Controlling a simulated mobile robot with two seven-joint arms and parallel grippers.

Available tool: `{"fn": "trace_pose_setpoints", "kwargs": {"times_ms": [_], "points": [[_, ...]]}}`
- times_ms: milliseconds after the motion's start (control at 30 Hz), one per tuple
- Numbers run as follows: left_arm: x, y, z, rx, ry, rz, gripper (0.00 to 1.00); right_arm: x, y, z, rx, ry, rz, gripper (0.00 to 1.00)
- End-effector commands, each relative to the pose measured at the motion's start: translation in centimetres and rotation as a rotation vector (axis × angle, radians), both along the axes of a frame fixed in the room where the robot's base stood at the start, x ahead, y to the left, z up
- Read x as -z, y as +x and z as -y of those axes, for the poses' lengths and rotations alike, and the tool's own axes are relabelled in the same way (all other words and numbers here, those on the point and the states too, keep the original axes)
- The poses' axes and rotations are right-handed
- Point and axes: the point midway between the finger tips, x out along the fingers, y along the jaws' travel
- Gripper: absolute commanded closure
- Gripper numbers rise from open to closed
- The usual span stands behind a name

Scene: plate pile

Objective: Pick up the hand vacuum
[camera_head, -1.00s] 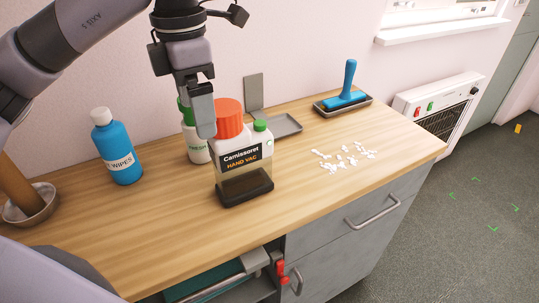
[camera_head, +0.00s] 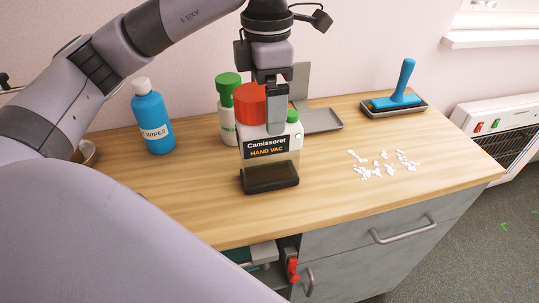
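The hand vacuum (camera_head: 283,173), labelled "Camissoret HAND VAC", stands upright on the wooden counter. One grey finger shows in front of the white body. The other finger is hidden, so I cannot tell whether the gripper is closed or touching. My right gripper is not in view.
A blue wipes bottle (camera_head: 153,120) stands left, a green-capped bottle (camera_head: 228,88) behind the vacuum. White scraps (camera_head: 384,164) lie to the right. A grey dustpan (camera_head: 322,120) and a tray with a blue-handled tool (camera_head: 402,83) are farther back. The front counter (camera_head: 200,205) is clear.

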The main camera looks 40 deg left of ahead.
Motion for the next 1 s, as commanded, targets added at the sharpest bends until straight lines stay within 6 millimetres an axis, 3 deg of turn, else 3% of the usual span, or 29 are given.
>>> {"fn": "trace_pose_setpoints", "kwargs": {"times_ms": [233, 567, 867, 1000], "points": [[3.0, 0.1, 0.1, 0.001, 0.001, -0.002, 0.04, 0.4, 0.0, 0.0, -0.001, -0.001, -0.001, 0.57], [3.5, 0.1, 0.2, 0.001, 0.0, 0.0, 0.04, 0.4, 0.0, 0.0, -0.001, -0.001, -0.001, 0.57], [3.5, 0.1, 0.2, 0.0, 0.0, 0.0, 0.99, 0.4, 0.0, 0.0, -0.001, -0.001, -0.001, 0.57], [3.3, 0.2, 0.2, 0.0, -0.001, 0.004, 1.0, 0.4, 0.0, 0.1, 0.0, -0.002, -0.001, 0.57]]}}
